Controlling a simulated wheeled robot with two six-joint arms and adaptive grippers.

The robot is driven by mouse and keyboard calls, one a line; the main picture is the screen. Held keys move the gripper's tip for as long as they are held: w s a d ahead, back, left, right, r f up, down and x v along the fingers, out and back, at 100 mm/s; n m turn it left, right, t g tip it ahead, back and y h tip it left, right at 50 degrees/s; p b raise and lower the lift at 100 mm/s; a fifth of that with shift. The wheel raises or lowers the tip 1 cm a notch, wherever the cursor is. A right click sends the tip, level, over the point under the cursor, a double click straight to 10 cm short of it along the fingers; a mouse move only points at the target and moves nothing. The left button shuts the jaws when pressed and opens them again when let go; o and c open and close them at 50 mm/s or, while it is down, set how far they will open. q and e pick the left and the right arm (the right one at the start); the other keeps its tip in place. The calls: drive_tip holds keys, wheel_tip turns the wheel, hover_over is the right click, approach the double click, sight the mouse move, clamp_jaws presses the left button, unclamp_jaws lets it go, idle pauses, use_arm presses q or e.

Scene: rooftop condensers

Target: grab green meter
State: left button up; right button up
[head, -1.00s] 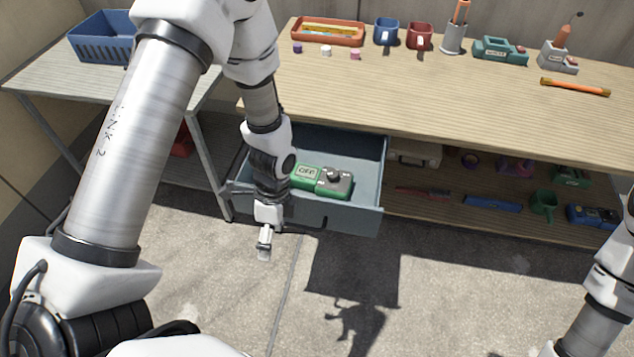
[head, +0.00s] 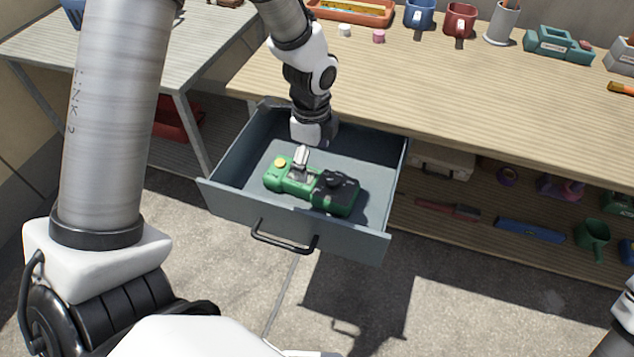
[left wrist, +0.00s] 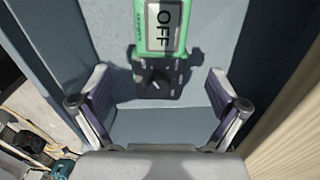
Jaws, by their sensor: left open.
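The green meter (head: 311,187) lies flat in the open grey-blue drawer (head: 226,171). It has a green body and a dark dial section toward the right. In the left wrist view the meter (left wrist: 160,28) shows a display reading OFF and a dark dial below it. My left gripper (head: 300,158) is over the drawer, just above the meter, and partly covers its middle. In the left wrist view the left gripper's two fingers (left wrist: 160,108) are spread wide on either side of the dial end, not touching it. My right gripper is out of view.
The drawer has a black front handle (head: 284,240). The wooden bench top (head: 450,95) lies behind and to the right, with a blue mug (head: 419,14) and a red mug (head: 460,20). The drawer walls surround the meter.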

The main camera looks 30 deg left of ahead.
sight(311, 179)
use_arm(q)
drive_tip(key=shift+w+f, duration=0.1)
drive_tip(key=shift+f, duration=1.15)
drive_tip(key=f+b, duration=0.2)
drive_tip(key=f, duration=0.3)
drive_tip(key=shift+a, duration=0.2)
drive_tip(key=shift+r, duration=0.1)
drive_tip(key=c, duration=1.7)
